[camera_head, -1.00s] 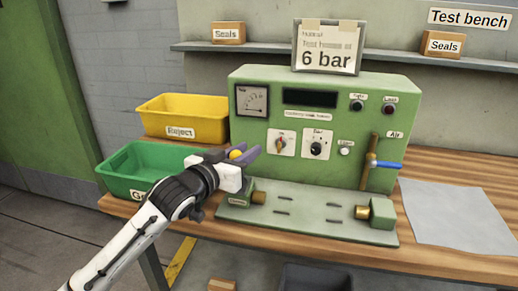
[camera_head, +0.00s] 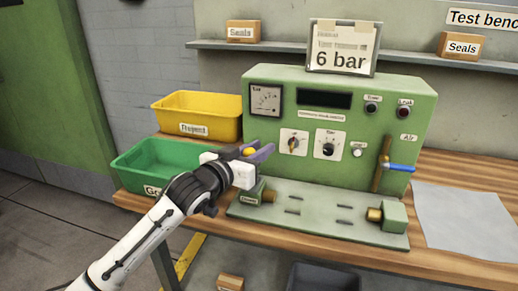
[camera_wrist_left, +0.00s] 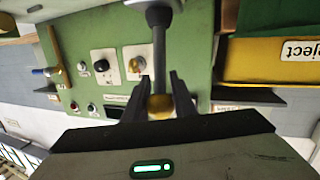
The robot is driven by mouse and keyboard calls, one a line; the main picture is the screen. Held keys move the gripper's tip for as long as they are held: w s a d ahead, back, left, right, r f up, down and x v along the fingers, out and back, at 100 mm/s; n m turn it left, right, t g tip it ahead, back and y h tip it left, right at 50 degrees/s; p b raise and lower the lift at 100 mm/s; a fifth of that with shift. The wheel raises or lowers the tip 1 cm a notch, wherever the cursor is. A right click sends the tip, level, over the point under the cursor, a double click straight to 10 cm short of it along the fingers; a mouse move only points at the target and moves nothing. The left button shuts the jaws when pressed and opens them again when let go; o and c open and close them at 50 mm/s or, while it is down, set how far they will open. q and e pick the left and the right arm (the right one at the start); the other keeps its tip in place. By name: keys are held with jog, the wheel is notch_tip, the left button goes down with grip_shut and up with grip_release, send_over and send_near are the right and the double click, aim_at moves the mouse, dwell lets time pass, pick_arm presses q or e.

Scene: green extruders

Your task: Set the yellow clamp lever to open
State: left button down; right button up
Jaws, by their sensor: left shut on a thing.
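The clamp lever is a grey rod (camera_wrist_left: 159,55) with a yellow ball knob (camera_wrist_left: 160,106); the rod runs up to a dark round joint in the left wrist view. My left gripper (camera_wrist_left: 158,100) is shut on the knob, with one dark finger on each side of it. The rod is hidden there by the gripper. My right gripper is not in view.
The green test panel (camera_head: 340,91) stands right behind the gripper, with knobs and a blue-handled air valve (camera_head: 400,168). A green bin (camera_head: 140,177) and a yellow Reject bin (camera_head: 195,128) stand to the left. A grey sheet (camera_head: 465,220) lies at the right.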

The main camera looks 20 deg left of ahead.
pick_arm(q)
jog(key=shift+f, duration=0.9)
jog(key=c, duration=1.9)
grip_release()
jog(key=o, duration=0.4)
jog(key=shift+w, duration=0.25)
jog(key=shift+o, duration=0.2)
jog(key=shift+s+r, duration=0.1)
jog(key=shift+r, duration=0.15)
jog(key=s+a+r, duration=0.1)
jog(key=s, duration=0.9)
jog(key=shift+a+r, duration=0.15)
jog(key=shift+a, duration=0.05)
jog(key=shift+s, duration=0.1)
